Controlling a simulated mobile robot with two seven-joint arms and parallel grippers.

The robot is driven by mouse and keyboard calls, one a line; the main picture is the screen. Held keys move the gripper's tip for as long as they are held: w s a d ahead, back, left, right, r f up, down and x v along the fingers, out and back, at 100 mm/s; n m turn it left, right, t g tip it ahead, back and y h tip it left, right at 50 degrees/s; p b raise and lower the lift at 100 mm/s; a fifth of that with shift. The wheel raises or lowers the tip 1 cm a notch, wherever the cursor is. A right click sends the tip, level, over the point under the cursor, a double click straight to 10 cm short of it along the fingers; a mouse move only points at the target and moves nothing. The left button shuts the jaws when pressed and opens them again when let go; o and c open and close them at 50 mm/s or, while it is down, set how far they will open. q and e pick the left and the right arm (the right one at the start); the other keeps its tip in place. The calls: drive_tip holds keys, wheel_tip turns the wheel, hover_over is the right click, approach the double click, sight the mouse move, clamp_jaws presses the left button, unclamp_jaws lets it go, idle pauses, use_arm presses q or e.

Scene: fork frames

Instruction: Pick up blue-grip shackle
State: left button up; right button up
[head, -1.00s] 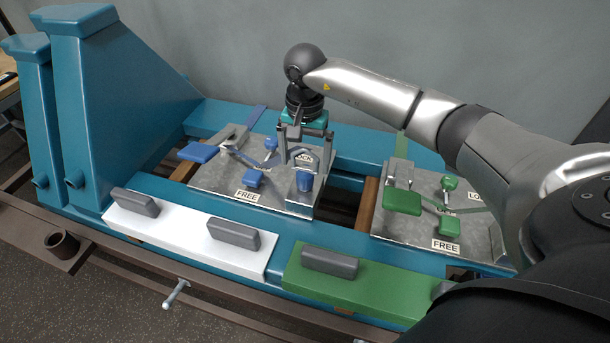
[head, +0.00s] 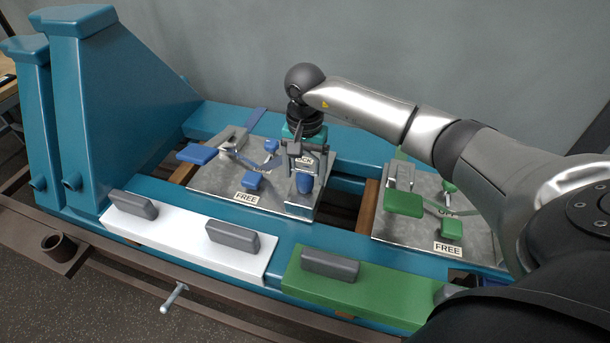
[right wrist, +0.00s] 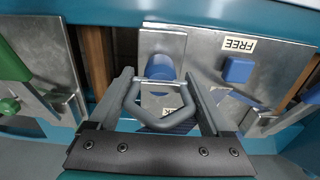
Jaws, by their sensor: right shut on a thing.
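The blue-grip shackle has a grey angular loop (right wrist: 160,118) and what looks like its blue cylindrical grip (right wrist: 160,67) at the far end of the loop in the right wrist view. In the head view the blue grip (head: 304,183) is at the right end of the grey plate with blue parts (head: 215,181). My right gripper (head: 304,168) comes down over it from behind. Its two fingers (right wrist: 162,100) lie on both sides of the grey loop and are shut on it. I cannot tell whether the shackle touches the plate. My left gripper is not in view.
A second plate with green parts (head: 405,232) stands to the right. A blue lever pad (head: 196,154) and blue block (head: 252,180) are left of the shackle. White (head: 180,240) and green (head: 345,290) bars with grey handles line the front. A tall teal frame (head: 110,100) stands left.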

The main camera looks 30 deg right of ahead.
drive_tip(key=c, duration=0.6)
drive_tip(key=shift+r, duration=0.2)
drive_tip(key=shift+r, duration=0.2)
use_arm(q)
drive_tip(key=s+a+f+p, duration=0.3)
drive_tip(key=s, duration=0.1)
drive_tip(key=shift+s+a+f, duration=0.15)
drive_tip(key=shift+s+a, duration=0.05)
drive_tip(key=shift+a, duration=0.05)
use_arm(e)
wheel_tip(320, 180, up, 9)
drive_tip(key=shift+r, duration=0.15)
